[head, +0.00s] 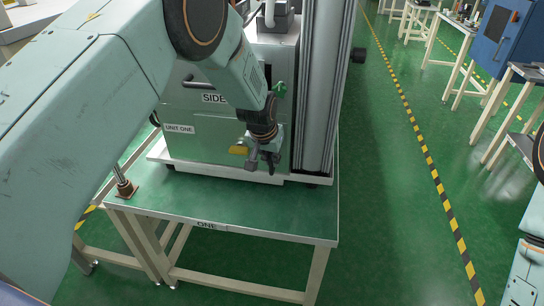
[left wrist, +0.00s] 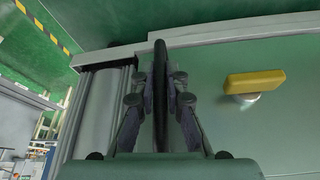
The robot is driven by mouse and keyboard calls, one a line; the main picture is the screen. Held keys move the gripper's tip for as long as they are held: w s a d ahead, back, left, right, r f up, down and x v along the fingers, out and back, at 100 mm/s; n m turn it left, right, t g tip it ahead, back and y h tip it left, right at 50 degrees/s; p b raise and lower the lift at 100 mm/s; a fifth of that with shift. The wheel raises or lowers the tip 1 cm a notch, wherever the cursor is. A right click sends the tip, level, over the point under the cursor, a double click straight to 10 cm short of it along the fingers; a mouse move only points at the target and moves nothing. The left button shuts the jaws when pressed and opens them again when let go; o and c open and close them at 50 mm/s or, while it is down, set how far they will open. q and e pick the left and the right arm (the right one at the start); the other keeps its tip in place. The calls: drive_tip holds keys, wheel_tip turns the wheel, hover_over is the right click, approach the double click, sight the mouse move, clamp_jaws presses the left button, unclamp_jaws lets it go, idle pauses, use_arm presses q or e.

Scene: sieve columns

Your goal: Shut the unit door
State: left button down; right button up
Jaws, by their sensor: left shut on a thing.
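The unit (head: 205,145) is a pale green cabinet standing on the table, with labels reading UNIT ONE and SIDE. My left gripper (head: 263,162) is at the lower right of its front panel, beside a yellow knob (head: 239,150). In the left wrist view my left gripper (left wrist: 161,70) is shut on a thin dark upright bar (left wrist: 160,60), which looks like a handle. The pale green panel (left wrist: 285,125) with the yellow knob (left wrist: 255,81) lies to its right. I cannot tell whether the door is fully closed. My arm hides part of the unit. My right gripper is not in view.
The green table (head: 180,195), labelled ONE, has bare room in front of the unit. A tall grey column (head: 318,95) stands along the unit's right side. A green floor aisle with a striped line (head: 425,150) runs on the right, past other benches and a blue cabinet (head: 502,35).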

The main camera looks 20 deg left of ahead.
use_arm(q)
drive_tip(key=shift+w+r, duration=0.2)
drive_tip(key=shift+w, duration=0.1)
drive_tip(key=c, duration=1.8)
unclamp_jaws()
drive_tip(key=o, duration=0.4)
drive_tip(key=shift+w+f, duration=0.1)
drive_tip(key=shift+f, duration=0.1)
drive_tip(key=shift+o, duration=0.2)
drive_tip(key=shift+s+r, duration=0.1)
drive_tip(key=shift+s, duration=0.1)
drive_tip(key=shift+r, duration=0.1)
drive_tip(key=v, duration=1.1)
drive_tip(key=shift+r, duration=0.3)
